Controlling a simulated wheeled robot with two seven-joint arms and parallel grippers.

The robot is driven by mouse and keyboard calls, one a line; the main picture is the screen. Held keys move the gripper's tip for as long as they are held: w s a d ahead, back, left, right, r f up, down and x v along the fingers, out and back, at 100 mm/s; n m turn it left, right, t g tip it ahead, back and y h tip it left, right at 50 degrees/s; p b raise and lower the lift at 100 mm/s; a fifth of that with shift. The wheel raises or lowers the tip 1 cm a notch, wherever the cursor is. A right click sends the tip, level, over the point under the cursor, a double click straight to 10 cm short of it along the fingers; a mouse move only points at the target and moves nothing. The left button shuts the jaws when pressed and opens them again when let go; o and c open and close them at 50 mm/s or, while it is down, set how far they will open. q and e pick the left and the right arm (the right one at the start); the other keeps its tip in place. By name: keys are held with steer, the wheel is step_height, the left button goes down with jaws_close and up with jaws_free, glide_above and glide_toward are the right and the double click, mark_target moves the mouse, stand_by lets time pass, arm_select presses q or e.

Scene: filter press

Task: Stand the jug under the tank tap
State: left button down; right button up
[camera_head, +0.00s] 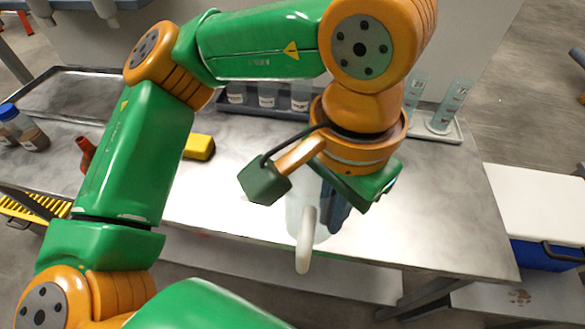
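The jug (295,215) is a pale, see-through vessel with a thick white handle (306,240). It is near the front edge of the metal bench, below the wrist of my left arm. My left gripper (337,212) points down at the jug, and its dark blue fingers overlap the jug's right side. My wrist and hand hide part of the jug and the finger contact, so I cannot tell whether the fingers grip it. I cannot make out the tank tap for certain. My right gripper is out of view.
The metal bench (440,215) is clear at the right. Clear cylinders (447,105) stand on a tray at the back right. Several labelled containers (267,95) stand at the back. A cooler (545,255) is at right.

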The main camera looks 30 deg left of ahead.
arm_select(q)
steer(key=w+a+f+p, duration=0.1)
steer(key=w+f, duration=0.2)
steer(key=f, duration=0.1)
steer(key=w+a+f+p, duration=0.2)
steer(key=w+f, duration=0.2)
steer(key=w+a+f+p, duration=0.1)
steer(key=w+f+p, duration=0.1)
steer(key=w+f, duration=0.2)
steer(key=shift+w+a, duration=0.2)
steer(key=shift+a, duration=0.1)
steer(key=shift+f, duration=0.1)
steer(key=shift+f, duration=0.1)
steer(key=shift+f+b, duration=0.1)
steer(key=shift+b, duration=0.25)
steer(key=c, duration=1)
jaws_free()
steer(key=shift+c, duration=0.2)
